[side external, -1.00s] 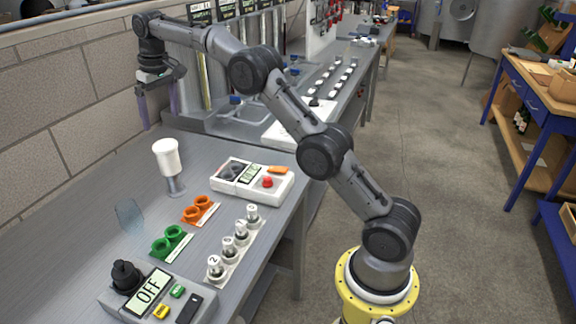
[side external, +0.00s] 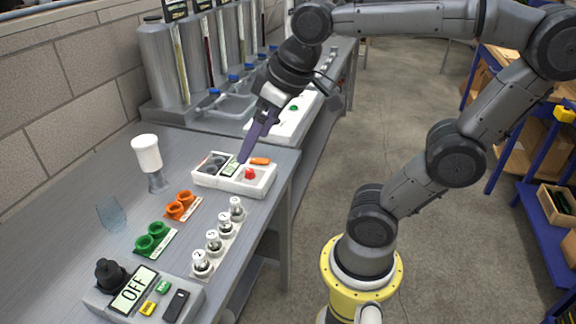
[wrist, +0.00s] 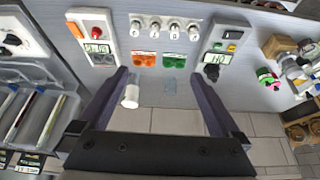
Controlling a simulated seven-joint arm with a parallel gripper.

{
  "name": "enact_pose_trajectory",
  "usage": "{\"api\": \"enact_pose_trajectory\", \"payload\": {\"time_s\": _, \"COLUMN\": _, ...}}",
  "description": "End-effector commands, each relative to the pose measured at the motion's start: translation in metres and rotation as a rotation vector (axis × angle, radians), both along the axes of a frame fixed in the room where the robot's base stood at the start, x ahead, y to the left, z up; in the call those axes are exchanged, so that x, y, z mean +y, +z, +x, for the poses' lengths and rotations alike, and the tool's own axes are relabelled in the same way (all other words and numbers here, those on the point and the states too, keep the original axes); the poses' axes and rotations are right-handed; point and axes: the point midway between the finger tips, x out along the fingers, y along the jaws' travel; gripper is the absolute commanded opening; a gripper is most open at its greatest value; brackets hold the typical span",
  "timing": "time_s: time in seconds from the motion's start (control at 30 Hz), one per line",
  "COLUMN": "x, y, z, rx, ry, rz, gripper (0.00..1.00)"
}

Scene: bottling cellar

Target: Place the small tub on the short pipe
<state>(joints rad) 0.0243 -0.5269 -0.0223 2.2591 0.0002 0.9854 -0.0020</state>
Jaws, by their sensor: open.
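A white tub (side external: 146,152) stands on top of a short grey pipe (side external: 157,183) at the back left of the grey bench. Both lean slightly in the side view. In the wrist view the white tub (wrist: 131,97) shows inside the left finger and hides most of the pipe. My gripper (side external: 245,153) is pointed down over the bench, to the right of the tub and apart from it. In the wrist view my gripper (wrist: 160,74) has its two fingers wide apart with nothing held between them.
A clear bluish vessel (side external: 111,214) stands left of the green rings (side external: 153,237) and orange rings (side external: 181,204). A row of numbered bottles (side external: 214,240) lines the right edge. A white meter box (side external: 235,178) lies below my gripper; an OFF box (side external: 140,296) is in front.

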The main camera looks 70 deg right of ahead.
Motion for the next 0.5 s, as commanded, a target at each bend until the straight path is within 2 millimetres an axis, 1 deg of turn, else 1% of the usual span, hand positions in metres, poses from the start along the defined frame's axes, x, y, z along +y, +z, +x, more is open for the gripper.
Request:
{"api": "enact_pose_trajectory", "payload": {"time_s": 0.03, "x": 0.002, "y": -0.012, "z": -0.018, "rx": -0.015, "ry": 0.007, "rz": 0.000, "gripper": 1.00}}
{"api": "enact_pose_trajectory", "payload": {"time_s": 0.1, "x": 0.004, "y": -0.026, "z": -0.035, "rx": -0.027, "ry": 0.013, "rz": 0.000, "gripper": 1.00}}
{"api": "enact_pose_trajectory", "payload": {"time_s": 0.2, "x": 0.005, "y": -0.041, "z": -0.050, "rx": -0.039, "ry": 0.019, "rz": 0.000, "gripper": 1.00}}
{"api": "enact_pose_trajectory", "payload": {"time_s": 0.33, "x": 0.005, "y": -0.049, "z": -0.058, "rx": -0.046, "ry": 0.023, "rz": 0.000, "gripper": 1.00}}
{"api": "enact_pose_trajectory", "payload": {"time_s": 0.5, "x": 0.005, "y": -0.050, "z": -0.058, "rx": -0.045, "ry": 0.023, "rz": 0.000, "gripper": 1.00}}
